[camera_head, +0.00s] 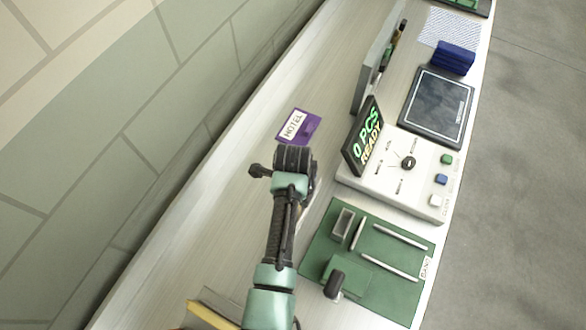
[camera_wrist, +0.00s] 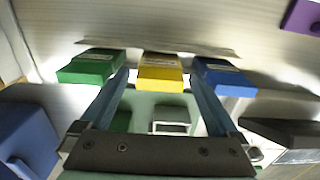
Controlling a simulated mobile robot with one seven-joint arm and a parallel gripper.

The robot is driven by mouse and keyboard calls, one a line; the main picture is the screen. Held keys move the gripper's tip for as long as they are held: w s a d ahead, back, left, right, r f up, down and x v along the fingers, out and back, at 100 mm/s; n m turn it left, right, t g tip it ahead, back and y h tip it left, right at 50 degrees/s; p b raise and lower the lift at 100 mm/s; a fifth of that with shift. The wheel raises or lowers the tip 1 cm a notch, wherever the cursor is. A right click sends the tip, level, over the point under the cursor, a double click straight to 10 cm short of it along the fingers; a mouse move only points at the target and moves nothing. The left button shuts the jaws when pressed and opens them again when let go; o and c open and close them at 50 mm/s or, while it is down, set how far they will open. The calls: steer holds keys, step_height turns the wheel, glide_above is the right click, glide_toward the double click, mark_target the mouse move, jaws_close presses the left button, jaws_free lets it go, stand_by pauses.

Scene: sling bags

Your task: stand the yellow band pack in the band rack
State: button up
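The yellow band pack (camera_wrist: 161,73) shows in the wrist view between a green pack (camera_wrist: 92,67) and a blue pack (camera_wrist: 222,78). My gripper (camera_wrist: 160,75) is open, and in the wrist view its two long fingers reach toward the packs, one on each side of the yellow one. I cannot tell whether they touch it. In the head view my gripper (camera_head: 292,165) is over the counter, and my arm hides the packs. A green board (camera_head: 315,245) with a grey open-topped holder (camera_head: 342,222) lies to its lower right; I cannot tell for sure whether this is the band rack.
A purple HOTEL card (camera_head: 298,126) lies just beyond my gripper. A white control box (camera_head: 385,180) with a lit display (camera_head: 366,135) stands to the right. Beyond are a dark tray (camera_head: 437,105) and a blue stack (camera_head: 454,58). The counter (camera_head: 215,220) left of my arm is clear.

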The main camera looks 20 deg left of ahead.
step_height(320, 180, up, 12)
steer(key=shift+r+b, duration=0.2)
steer(key=shift+b, duration=0.1)
stand_by(0.3)
